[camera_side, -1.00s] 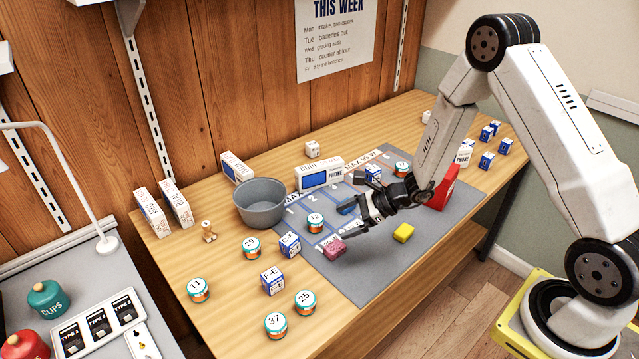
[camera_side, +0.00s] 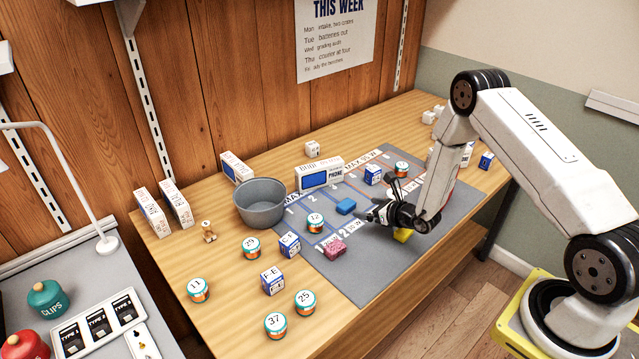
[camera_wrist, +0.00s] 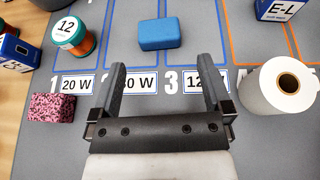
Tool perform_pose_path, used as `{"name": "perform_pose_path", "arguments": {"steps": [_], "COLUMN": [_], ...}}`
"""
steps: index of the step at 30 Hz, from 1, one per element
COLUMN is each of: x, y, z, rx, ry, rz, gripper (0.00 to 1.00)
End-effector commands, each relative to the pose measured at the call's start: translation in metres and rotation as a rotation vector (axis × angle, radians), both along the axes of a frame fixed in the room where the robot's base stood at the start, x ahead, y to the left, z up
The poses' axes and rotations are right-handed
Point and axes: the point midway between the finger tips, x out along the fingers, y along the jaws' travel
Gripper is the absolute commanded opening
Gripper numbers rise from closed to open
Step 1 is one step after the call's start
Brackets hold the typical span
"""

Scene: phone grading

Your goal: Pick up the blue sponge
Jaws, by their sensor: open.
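The blue sponge (camera_side: 346,206) is a small block lying flat on the grey mat (camera_side: 384,262). In the wrist view the sponge (camera_wrist: 159,33) lies beyond my fingertips, near the top middle, with nothing between the fingers. My gripper (camera_side: 381,197) is open and empty, to the right of the sponge in the side view and apart from it. In the wrist view its two fingers (camera_wrist: 162,73) are spread wide on either side of the middle.
A pink speckled block (camera_wrist: 52,107) and a tin marked 12 (camera_wrist: 73,37) are left in the wrist view; a white roll (camera_wrist: 280,87) is right. A yellow block (camera_side: 403,235) is partly behind my gripper. A grey bowl (camera_side: 260,205) stands further left. Mat around the sponge is clear.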

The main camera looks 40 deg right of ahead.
Motion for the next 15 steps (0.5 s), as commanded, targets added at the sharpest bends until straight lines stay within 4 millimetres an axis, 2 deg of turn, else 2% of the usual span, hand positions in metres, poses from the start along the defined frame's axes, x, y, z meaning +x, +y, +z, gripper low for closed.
{"name": "perform_pose_path", "arguments": {"steps": [9, 15], "x": [0.018, 0.023], "y": [0.002, 0.002], "z": [-0.008, -0.010], "rx": [-0.001, 0.000], "ry": [0.000, 0.002], "rz": [0.003, 0.002], "gripper": [1.00, 1.00]}}
